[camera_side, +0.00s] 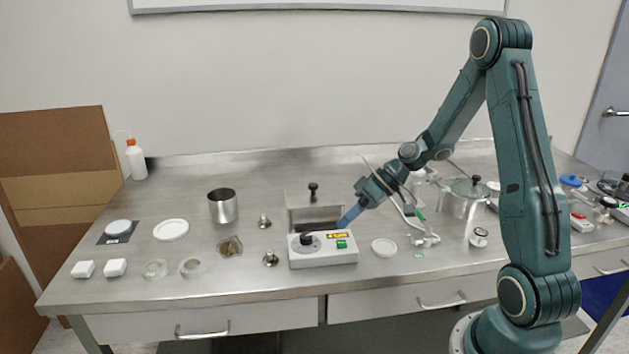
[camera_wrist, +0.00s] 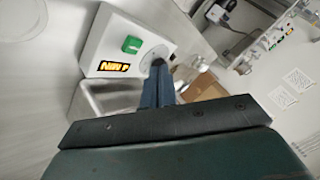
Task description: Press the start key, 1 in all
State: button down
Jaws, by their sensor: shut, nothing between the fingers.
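A white control box (camera_side: 325,259) sits on the steel bench. On its top are a green key (camera_side: 341,244), a small lit orange display (camera_side: 337,235) and a dark knob (camera_side: 306,239) on a grey disc. In the wrist view the box (camera_wrist: 108,30) is at the upper left, with the green key (camera_wrist: 132,45) and display (camera_wrist: 113,66) clear. My gripper (camera_side: 340,226) is shut and empty, its blue fingers slanting down to just behind the box. In the wrist view the fingertips (camera_wrist: 159,72) overlap the disc and knob area. I cannot tell the exact gap to the box.
A sunken steel basin (camera_side: 314,218) lies behind the box. A white dish (camera_side: 384,247) is close at its right, and a small metal fitting (camera_side: 270,258) at its left. A metal pot (camera_side: 465,200) and stand are farther right. A steel beaker (camera_side: 223,206) stands left.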

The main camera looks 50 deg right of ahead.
aim_at(345, 245)
jog(key=shift+r, duration=1.3)
jog(key=s+a+r+g+h, duration=0.2)
jog(key=s+a+r+h, duration=0.2)
jog(key=s+a+r, duration=0.4)
jog(key=s+a+r+t+h, duration=0.1)
jog(key=s+r, duration=0.2)
jog(key=s, duration=0.3)
jog(key=s+a+r+m+h, duration=0.1)
jog(key=s+a+r+h, duration=0.1)
jog(key=s, duration=0.3)
jog(key=shift+s+r+t, duration=0.4)
jog(key=shift+r, duration=0.35)
